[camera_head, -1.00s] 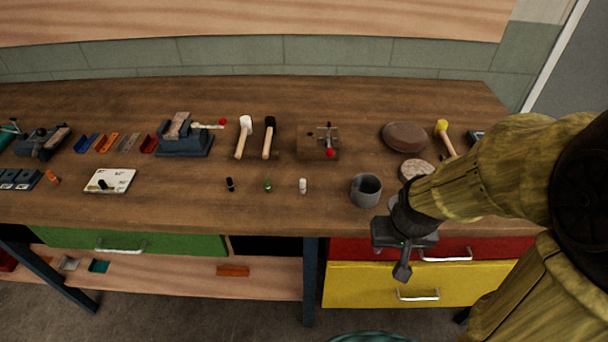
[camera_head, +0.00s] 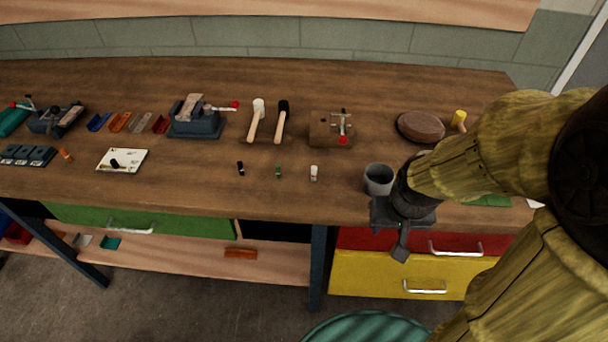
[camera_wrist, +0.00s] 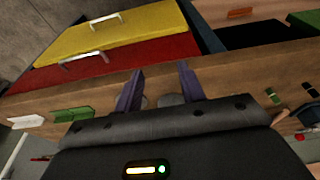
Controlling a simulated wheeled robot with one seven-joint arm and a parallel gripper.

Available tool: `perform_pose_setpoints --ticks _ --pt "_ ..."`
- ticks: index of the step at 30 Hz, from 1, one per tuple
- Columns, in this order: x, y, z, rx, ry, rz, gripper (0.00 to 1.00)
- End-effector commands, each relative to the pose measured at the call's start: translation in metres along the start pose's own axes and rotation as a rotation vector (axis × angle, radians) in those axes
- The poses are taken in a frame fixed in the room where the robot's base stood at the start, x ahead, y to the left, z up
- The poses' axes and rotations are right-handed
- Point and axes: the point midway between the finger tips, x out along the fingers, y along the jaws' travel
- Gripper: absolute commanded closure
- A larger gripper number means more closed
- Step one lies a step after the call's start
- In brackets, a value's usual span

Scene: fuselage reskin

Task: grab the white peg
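The white peg (camera_head: 314,172) stands upright near the front of the wooden bench, at the right end of a row of three small pegs. The green peg (camera_head: 278,170) and the black peg (camera_head: 241,168) are to its left. My gripper (camera_head: 400,250) hangs in front of the bench's front edge, to the right of and nearer than the white peg, touching nothing. In the wrist view my gripper (camera_wrist: 160,80) has its two fingers apart with nothing held between them. Small pegs show at that view's right edge, but I cannot tell surely which is white.
A grey cup (camera_head: 379,180) stands on the bench between the white peg and my arm. Two mallets (camera_head: 268,122) and a wooden block with a red-tipped clamp (camera_head: 330,130) lie behind the pegs. The bench around the white peg is clear. Red and yellow drawers (camera_head: 380,272) are below.

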Motion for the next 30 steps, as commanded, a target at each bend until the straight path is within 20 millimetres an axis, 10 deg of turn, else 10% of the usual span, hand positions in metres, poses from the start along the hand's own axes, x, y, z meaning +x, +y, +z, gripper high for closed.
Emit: perform_pose_setpoints --ticks 17,30 --pt "0.002 -0.006 -0.002 -0.060 -0.023 0.002 0.61" --pt "0.035 -0.057 -0.014 -0.710 -0.248 0.105 0.61"
